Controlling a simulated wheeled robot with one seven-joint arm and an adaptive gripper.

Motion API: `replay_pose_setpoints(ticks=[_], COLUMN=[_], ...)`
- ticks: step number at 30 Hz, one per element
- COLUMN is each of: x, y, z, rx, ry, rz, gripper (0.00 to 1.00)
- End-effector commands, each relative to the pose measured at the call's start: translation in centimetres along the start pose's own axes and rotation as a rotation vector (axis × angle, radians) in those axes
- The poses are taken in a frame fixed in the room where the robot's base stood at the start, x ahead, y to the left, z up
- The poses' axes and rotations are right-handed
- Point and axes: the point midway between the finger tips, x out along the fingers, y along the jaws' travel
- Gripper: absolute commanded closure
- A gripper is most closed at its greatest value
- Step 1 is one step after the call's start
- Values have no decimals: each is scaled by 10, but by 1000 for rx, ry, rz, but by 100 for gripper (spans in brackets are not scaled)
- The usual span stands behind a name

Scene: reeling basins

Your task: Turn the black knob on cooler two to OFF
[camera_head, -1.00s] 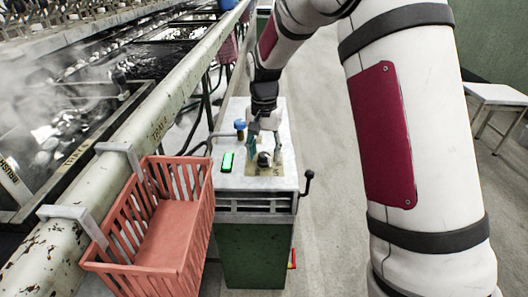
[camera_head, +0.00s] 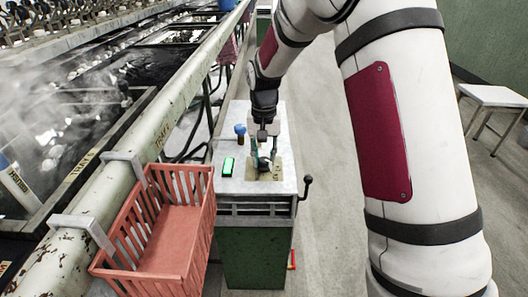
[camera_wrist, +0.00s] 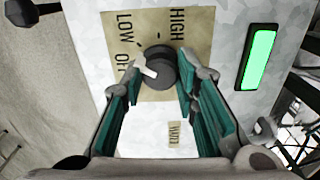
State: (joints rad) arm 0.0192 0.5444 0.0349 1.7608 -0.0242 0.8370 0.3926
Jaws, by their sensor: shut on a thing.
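The black knob (camera_wrist: 160,66) sits on a beige dial plate (camera_wrist: 198,32) marked LOW, HIGH and OFF. Its white pointer points left, toward the OFF lettering, which a finger partly covers; I cannot tell whether it is exactly on the mark. My gripper (camera_wrist: 163,78) has a teal-padded finger on each side of the knob and is shut on it. In the head view my gripper (camera_head: 263,160) comes down from above onto the cooler's pale top (camera_head: 235,186); the knob there is mostly hidden by the fingers.
A lit green panel (camera_head: 228,167) and a blue-topped fitting (camera_head: 240,129) are left of the gripper. A black-knobbed lever (camera_head: 306,183) sticks out on the right. A red slatted basket (camera_head: 165,235) hangs on the left pipe. A white stool (camera_head: 495,95) stands far right.

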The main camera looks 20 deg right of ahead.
Motion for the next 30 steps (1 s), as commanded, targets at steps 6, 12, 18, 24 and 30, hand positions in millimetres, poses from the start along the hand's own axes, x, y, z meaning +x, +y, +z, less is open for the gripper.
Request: replay_pose_setpoints(ticks=[6, 12, 18, 24, 30], x=[-2, -2, -2, -1, 0], y=[0, 0, 1, 0, 0], z=[0, 0, 0, 0, 0], rx=[-186, -340, -451, -516, -539], ry=[-1, 0, 0, 1, 1], rz=[-1, 0, 0, 0, 0], gripper=[100, 100, 100, 100, 100])
